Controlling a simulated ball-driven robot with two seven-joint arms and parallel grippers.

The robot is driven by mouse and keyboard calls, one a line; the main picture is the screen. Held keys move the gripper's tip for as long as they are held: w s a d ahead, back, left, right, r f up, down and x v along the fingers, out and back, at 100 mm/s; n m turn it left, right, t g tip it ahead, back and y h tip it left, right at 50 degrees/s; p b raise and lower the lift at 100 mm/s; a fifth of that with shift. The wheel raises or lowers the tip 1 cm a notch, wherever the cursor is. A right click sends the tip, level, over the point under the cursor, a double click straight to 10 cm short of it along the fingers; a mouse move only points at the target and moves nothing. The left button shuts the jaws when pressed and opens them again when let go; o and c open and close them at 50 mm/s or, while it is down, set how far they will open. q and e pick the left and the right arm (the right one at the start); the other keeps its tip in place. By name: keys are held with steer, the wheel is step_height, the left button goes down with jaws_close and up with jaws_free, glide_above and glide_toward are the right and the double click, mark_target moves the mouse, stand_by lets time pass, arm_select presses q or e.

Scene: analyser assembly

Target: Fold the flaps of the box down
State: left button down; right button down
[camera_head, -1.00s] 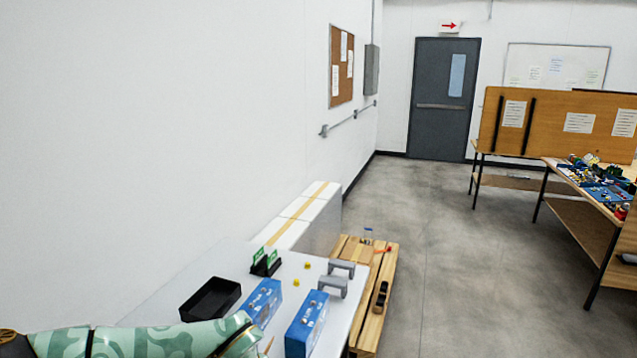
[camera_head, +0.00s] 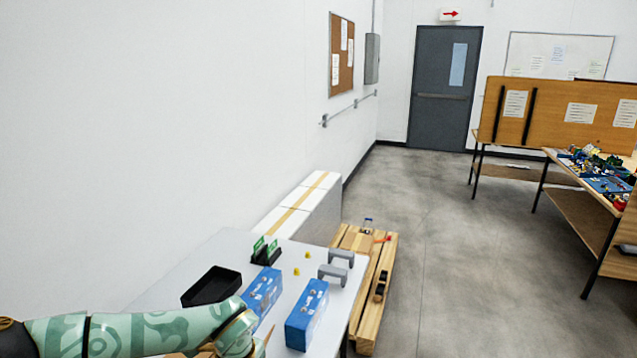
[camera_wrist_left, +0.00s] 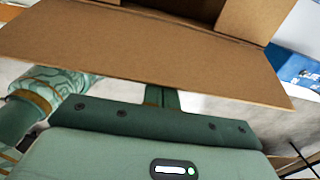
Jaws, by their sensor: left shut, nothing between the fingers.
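The brown cardboard box shows in the left wrist view, with a wide flap (camera_wrist_left: 140,58) sticking out toward the camera and the open inside beyond it. Another upright brown panel (camera_wrist_left: 250,18) stands at the upper right. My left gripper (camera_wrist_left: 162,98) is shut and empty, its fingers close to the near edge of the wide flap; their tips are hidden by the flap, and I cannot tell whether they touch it. In the head view only slivers of brown cardboard (camera_head: 261,347) show beside my left wrist at the bottom edge. My right gripper is not in view.
A white table (camera_head: 180,272) carries a black tray (camera_head: 211,287), two blue boxes (camera_head: 306,316), grey brackets (camera_head: 333,275), a dark holder with green cards (camera_head: 266,252) and small yellow pieces. A wooden pallet (camera_head: 372,309) stands beside it. Open floor lies to the right.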

arm_select(q)
steer(key=a, duration=0.1)
steer(key=w+a+r, duration=0.1)
steer(key=shift+a+r+p, duration=0.15)
steer(key=shift+a+p, duration=0.25)
steer(key=w+a+f+b, duration=0.1)
steer(key=a, duration=0.2)
steer(key=w+a+f+b, duration=0.1)
steer(key=a+f, duration=0.1)
steer(key=a, duration=0.1)
steer(key=w+a+f+b, duration=0.1)
steer(key=a, duration=0.1)
steer(key=shift+w+a+f, duration=0.1)
steer(key=shift+a+f, duration=0.3)
steer(key=shift+f, duration=0.2)
stand_by(0.7)
